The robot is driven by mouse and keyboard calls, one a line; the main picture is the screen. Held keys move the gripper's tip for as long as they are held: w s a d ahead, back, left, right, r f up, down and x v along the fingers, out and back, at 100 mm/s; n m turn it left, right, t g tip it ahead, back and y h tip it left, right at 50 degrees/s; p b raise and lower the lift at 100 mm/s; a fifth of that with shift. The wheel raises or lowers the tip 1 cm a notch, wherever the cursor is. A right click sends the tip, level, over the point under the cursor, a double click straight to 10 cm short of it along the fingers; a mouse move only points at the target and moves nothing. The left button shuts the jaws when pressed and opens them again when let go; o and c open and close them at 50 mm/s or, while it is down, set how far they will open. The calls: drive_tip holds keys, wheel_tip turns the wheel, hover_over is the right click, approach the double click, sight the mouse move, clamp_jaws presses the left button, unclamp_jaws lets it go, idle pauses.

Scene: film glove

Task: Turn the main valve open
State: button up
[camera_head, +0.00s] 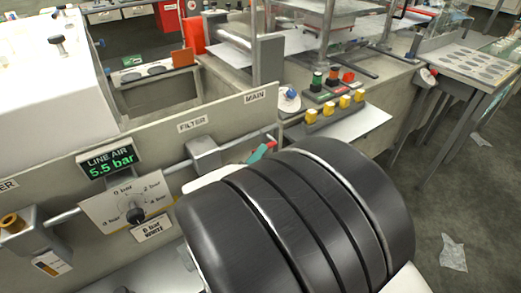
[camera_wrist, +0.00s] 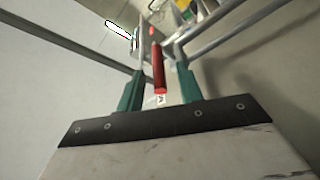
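The main valve's red lever (camera_wrist: 158,66) shows in the wrist view, long and narrow, pointing toward the camera between my fingers. My gripper (camera_wrist: 160,78) is open, with one teal finger on each side of the lever. Gaps show between the lever and both fingers, so it is not clamped. In the head view a small red piece of the lever (camera_head: 272,145) shows beside a teal finger of my gripper (camera_head: 261,152), below the MAIN label (camera_head: 255,97). My black arm hides most of the gripper and the valve there.
A grey pipe runs along the panel (camera_head: 120,145) through a filter block (camera_head: 204,153) and a dial (camera_head: 130,207). A green display (camera_head: 110,162) reads LINE AIR 5.5 bar. Yellow, red and green buttons (camera_head: 335,108) stand right of the valve. Pipes (camera_wrist: 215,38) lie close beyond the right finger.

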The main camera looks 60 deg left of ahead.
drive_tip(key=v, duration=0.5)
drive_tip(key=shift+s+f, duration=0.1)
drive_tip(key=shift+s, duration=0.1)
idle(0.3)
